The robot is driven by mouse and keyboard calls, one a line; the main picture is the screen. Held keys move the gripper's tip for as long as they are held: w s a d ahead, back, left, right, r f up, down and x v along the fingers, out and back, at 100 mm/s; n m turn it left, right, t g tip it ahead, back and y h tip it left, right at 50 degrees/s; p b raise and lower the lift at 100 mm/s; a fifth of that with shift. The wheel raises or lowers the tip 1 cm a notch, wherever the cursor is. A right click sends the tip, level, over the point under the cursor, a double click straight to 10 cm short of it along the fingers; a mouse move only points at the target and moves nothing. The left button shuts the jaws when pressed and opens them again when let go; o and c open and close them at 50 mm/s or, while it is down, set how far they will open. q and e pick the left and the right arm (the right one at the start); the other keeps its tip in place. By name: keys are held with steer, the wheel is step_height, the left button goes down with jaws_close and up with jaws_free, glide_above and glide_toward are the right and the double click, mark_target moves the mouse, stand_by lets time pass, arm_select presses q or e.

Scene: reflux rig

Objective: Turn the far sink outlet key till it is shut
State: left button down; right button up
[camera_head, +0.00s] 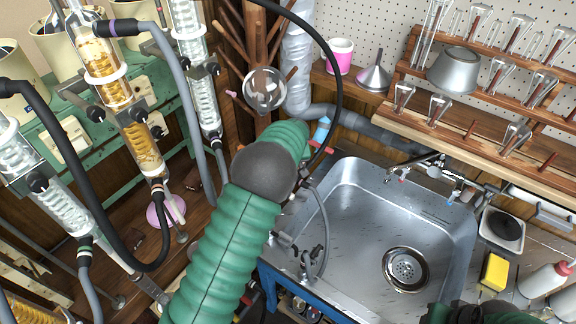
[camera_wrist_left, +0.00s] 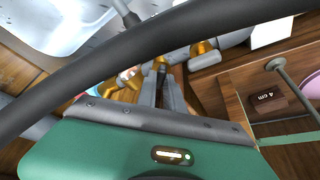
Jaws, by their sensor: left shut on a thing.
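My left gripper (camera_wrist_left: 164,80) shows in the left wrist view with its narrow fingers closed among brass valve fittings (camera_wrist_left: 203,48) beside the sink. Another brass fitting (camera_wrist_left: 122,82) lies just left of the fingers. In the head view my green left arm (camera_head: 225,235) reaches to the sink's left side and hides the gripper and key. The steel sink (camera_head: 350,215) has a round drain (camera_head: 405,268). My right gripper is out of view.
A black hose (camera_wrist_left: 100,82) crosses close in front of the left wrist view. Glass condensers (camera_head: 140,145) and grey hoses stand left of my arm. A glass flask (camera_head: 264,90) hangs beyond it. A block marked 4 cm (camera_wrist_left: 268,101) sits right of the gripper.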

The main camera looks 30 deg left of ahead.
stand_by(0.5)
arm_select(q)
steer(key=c, duration=1.3)
jaws_free()
steer(key=shift+o, duration=0.2)
steer(key=p+v, duration=0.1)
steer(key=v, duration=1.5)
steer(key=shift+s+r, duration=0.25)
steer(key=shift+r, duration=0.1)
steer(key=shift+d, duration=0.1)
steer(key=shift+c, duration=0.2)
